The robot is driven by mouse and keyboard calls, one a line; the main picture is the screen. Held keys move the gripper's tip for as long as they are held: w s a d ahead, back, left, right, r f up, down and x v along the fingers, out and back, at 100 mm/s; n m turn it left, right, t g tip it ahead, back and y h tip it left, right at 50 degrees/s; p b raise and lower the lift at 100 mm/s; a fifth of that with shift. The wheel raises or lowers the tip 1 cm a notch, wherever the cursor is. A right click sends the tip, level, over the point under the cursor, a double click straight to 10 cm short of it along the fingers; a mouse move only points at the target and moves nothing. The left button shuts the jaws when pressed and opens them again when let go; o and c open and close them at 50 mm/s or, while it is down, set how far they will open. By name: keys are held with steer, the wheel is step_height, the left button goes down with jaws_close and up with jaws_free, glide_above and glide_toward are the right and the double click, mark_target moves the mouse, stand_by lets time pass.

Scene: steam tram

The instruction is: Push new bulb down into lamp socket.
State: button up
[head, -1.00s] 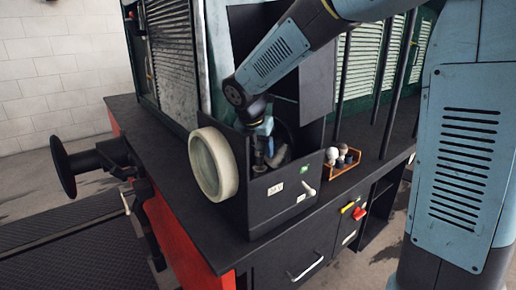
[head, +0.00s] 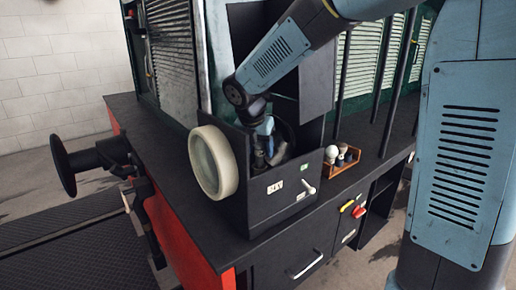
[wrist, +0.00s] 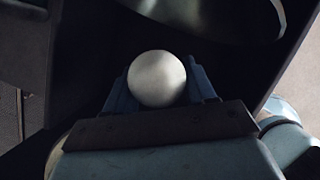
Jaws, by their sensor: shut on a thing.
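My gripper (head: 268,148) reaches down inside the black lamp box (head: 278,207), which stands on the tram's dark deck. In the wrist view my gripper (wrist: 160,88) is shut on a round whitish bulb (wrist: 157,78), which sits between the blue fingers. The bulb's lower part and the lamp socket are hidden, so I cannot tell whether the bulb touches the socket. The curved reflector (wrist: 205,12) shows beyond the bulb in the wrist view. The lamp's pale round lens ring (head: 213,162) is on the box's left side.
A small wooden tray (head: 341,168) with a white bulb (head: 331,152) and darker items stands right of the lamp box. The box walls closely surround my gripper. Vertical dark bars rise behind the tray. A round buffer (head: 63,165) sticks out at the left.

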steer(key=shift+f, duration=2)
stand_by(0.9)
steer(key=o, duration=1.4)
steer(key=shift+r, duration=0.1)
steer(key=shift+w, duration=0.1)
steer(key=shift+r, duration=3)
